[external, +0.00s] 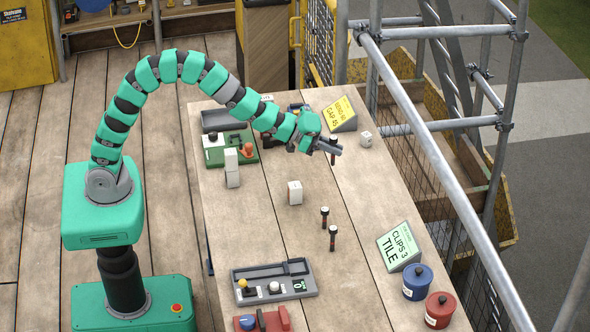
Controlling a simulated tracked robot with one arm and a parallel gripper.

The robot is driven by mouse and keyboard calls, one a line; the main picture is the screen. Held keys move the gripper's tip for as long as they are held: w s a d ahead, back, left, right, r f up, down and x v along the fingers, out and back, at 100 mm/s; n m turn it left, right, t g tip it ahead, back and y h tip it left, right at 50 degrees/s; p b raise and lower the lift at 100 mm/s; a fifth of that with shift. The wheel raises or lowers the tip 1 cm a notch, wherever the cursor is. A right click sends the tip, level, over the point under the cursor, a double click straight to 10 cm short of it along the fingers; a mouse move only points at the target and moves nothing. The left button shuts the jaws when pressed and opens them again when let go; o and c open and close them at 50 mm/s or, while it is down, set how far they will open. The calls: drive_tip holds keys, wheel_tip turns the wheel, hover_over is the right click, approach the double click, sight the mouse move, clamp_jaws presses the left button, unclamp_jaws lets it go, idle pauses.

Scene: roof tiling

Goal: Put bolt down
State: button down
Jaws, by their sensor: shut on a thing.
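My gripper (332,149) is over the far part of the wooden table, pointing right. It is shut on a bolt (333,159), whose dark lower end with a reddish band hangs below the jaws. The jaws hide the upper part. I cannot tell whether its end touches the table. Two similar dark bolts with copper-coloured bands stand upright nearer the camera, one at the middle (324,217) and one just in front of it (332,238).
A white block (295,193) and a small white cube (366,139) stand nearby. A yellow sign (340,114) is behind; a green-white sign (399,246), blue pot (417,282) and red pot (439,310) are right. A grey tray (304,290) lies in front. Scaffold rails (430,150) run along the right.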

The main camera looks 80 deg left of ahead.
drive_tip(key=s+d+f+m+g+h+b, duration=0.1)
drive_tip(key=s+d+f+b, duration=0.1)
drive_tip(key=s+d, duration=0.95)
drive_tip(key=s+d+f+m+h+b, duration=0.1)
drive_tip(key=s+d+f+b, duration=0.1)
drive_tip(key=s+d, duration=0.9)
drive_tip(key=shift+s+d+r+b+x, duration=0.15)
drive_tip(key=shift+d+r+x, duration=0.35)
drive_tip(key=shift+x, duration=3)
drive_tip(key=shift+s+d+r+b+x, duration=0.1)
drive_tip(key=shift+d+r+b+x, duration=0.4)
drive_tip(key=shift+x, duration=2.95)
drive_tip(key=shift+s+d+r+x, duration=0.2)
drive_tip(key=shift+d+x, duration=0.45)
drive_tip(key=shift+x, duration=2.85)
drive_tip(key=shift+w+r, duration=0.1)
drive_tip(key=shift+r, duration=0.05)
drive_tip(key=c, duration=1.5)
unclamp_jaws()
drive_tip(key=shift+o, duration=0.2)
